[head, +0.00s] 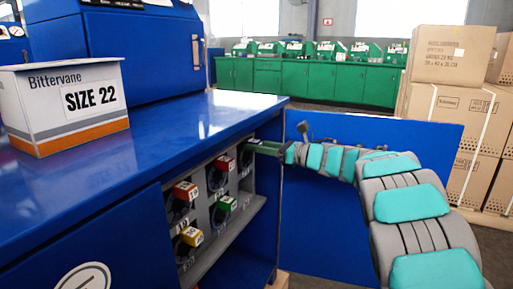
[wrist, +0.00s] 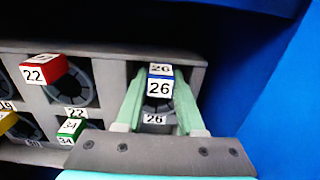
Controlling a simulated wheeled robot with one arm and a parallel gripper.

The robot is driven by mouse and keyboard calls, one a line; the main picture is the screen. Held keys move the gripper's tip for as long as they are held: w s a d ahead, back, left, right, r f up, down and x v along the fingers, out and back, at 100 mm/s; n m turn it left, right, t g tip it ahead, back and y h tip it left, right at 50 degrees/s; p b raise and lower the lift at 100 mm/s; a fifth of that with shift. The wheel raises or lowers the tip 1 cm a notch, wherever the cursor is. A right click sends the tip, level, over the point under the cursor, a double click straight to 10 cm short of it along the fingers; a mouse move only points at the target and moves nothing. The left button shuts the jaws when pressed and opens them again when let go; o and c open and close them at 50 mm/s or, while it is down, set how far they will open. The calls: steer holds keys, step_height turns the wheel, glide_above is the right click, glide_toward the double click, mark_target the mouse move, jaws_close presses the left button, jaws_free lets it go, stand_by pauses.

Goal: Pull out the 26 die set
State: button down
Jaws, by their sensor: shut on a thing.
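The 26 die set (wrist: 160,86) shows in the wrist view by its blue and white block, marked 26. It sits at its slot in the grey rack (wrist: 105,70), with a 26 label below on the rack. My gripper (wrist: 159,98) has its two pale green fingers on either side of the block and is shut on it. How far the set is out of its slot cannot be told. In the head view my gripper (head: 264,147) reaches the far upper end of the rack and the 26 set is hidden.
A red 22 set (wrist: 42,69), a green 34 set (wrist: 70,129) and a yellow one sit nearby. The open blue door (head: 325,215) stands right of the rack. The blue counter (head: 150,135) lies above, bearing a SIZE 22 box (head: 65,105).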

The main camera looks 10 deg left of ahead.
steer(key=b+v, duration=0.5)
steer(key=v, duration=0.4)
steer(key=shift+r+b, duration=0.2)
steer(key=shift+b, duration=0.2)
stand_by(1.2)
